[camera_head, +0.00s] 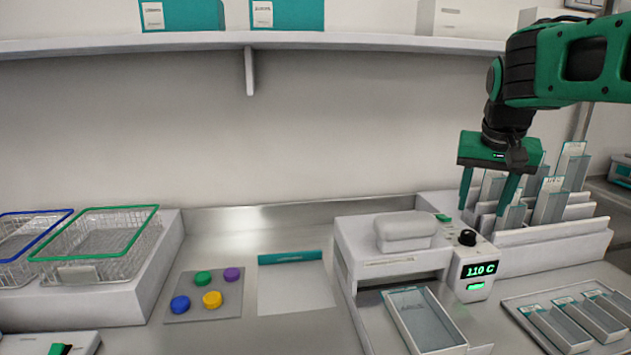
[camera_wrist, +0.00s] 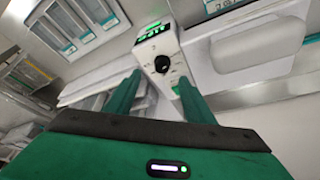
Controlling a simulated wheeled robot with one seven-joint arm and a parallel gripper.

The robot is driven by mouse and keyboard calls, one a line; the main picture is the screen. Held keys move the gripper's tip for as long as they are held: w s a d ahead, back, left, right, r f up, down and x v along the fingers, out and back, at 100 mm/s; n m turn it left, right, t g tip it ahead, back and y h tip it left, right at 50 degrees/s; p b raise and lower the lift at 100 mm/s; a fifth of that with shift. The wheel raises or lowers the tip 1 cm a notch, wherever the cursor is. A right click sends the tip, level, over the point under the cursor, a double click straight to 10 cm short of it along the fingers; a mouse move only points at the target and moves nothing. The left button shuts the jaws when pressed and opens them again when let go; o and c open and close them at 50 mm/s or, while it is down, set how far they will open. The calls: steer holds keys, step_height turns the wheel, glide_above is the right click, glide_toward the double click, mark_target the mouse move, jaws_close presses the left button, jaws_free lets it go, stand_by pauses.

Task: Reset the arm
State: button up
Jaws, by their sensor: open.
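My gripper (camera_head: 487,192) is green and black and hangs from my arm at the right of the head view, fingers pointing down. It is open, with nothing between its fingers. In the head view the fingers appear just above and behind the knob end of a white heating machine (camera_head: 345,240) whose display reads 110 C. The wrist view shows both green fingers (camera_wrist: 158,92) spread, with the machine's black knob and green display beyond them. I cannot tell the exact gap between fingertips and machine.
A rack of upright clear holders (camera_head: 560,240) stands close behind the gripper. A tray (camera_head: 425,320) sits in the machine's opening. Several small trays (camera_head: 558,325) lie at front right. Wire baskets (camera_head: 95,245) and colored caps (camera_head: 212,299) are at left. A shelf (camera_head: 330,40) runs above.

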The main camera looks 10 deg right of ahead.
steer(key=s+f+g+y, duration=0.1)
steer(key=s+f, duration=0.4)
steer(key=s, duration=0.3)
steer(key=s+f+g, duration=0.1)
steer(key=s+f, duration=0.5)
steer(key=s, duration=0.2)
steer(key=s+f+g+y, duration=0.1)
steer(key=s+f, duration=0.5)
steer(key=s, duration=0.2)
steer(key=shift+s+a+f+g+y, duration=0.15)
steer(key=shift+a+f+g+y, duration=0.05)
steer(key=shift+f+g+y, duration=0.1)
steer(key=shift+r, duration=0.1)
steer(key=shift+w+f, duration=0.35)
steer(key=shift+w, duration=0.45)
steer(key=shift+s+r, duration=0.1)
steer(key=shift+s, duration=0.05)
